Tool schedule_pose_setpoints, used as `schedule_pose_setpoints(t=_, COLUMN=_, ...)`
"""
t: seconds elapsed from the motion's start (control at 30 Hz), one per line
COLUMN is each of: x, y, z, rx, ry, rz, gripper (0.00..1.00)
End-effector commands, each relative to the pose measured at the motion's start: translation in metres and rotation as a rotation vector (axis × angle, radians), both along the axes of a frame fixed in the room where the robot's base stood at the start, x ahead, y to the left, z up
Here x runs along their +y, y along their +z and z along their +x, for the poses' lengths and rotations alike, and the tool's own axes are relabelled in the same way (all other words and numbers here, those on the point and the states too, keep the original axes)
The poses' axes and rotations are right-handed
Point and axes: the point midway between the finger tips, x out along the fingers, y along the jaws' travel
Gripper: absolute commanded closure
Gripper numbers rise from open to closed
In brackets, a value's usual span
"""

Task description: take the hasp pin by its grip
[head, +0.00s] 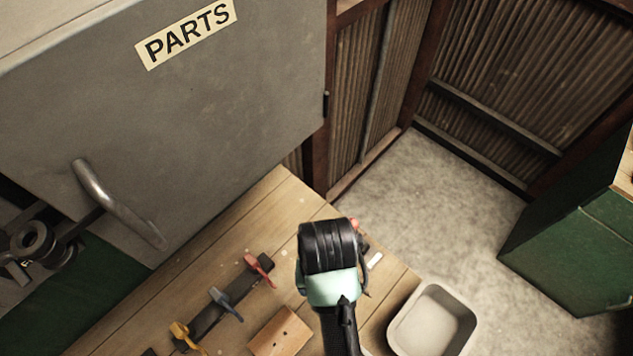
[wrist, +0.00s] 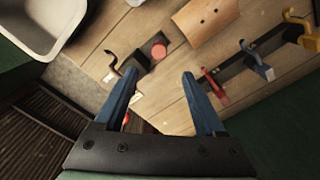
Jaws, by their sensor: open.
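I cannot tell for sure which thing is the hasp pin. In the wrist view, a small black hooked piece (wrist: 118,66) lies beside a dark block with a red round knob (wrist: 158,51). My gripper (wrist: 159,76) shows there with two blue fingers spread apart and nothing held between them. Bare planks show between the fingers, and the hooked piece and the knob lie just beyond the tips. In the head view my mint and black wrist hides the fingers and most of this spot.
A dark strip carries red (head: 259,266), blue (head: 225,303) and yellow (head: 186,336) handles on the wooden bench (head: 215,268). Near it are a wooden block (head: 280,333) and a pale tray (head: 433,320). A grey PARTS cabinet (head: 210,110) stands behind, with a bar handle (head: 115,205).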

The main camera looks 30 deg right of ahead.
Motion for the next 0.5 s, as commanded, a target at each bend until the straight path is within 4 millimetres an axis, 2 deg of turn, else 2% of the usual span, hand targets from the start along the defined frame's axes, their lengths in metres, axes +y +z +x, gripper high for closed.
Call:
schedule_pose_setpoints(t=0.03, x=0.001, y=-0.014, z=-0.001, rx=0.005, ry=0.001, rz=0.001, gripper=0.28)
schedule_pose_setpoints(t=0.2, x=0.001, y=-0.042, z=-0.002, rx=0.006, ry=0.001, rz=0.002, gripper=0.28)
schedule_pose_setpoints(t=0.33, x=0.001, y=-0.057, z=0.000, rx=0.003, ry=0.001, rz=0.001, gripper=0.28)
schedule_pose_setpoints(t=0.5, x=0.001, y=-0.066, z=-0.001, rx=0.003, ry=0.001, rz=0.001, gripper=0.28)
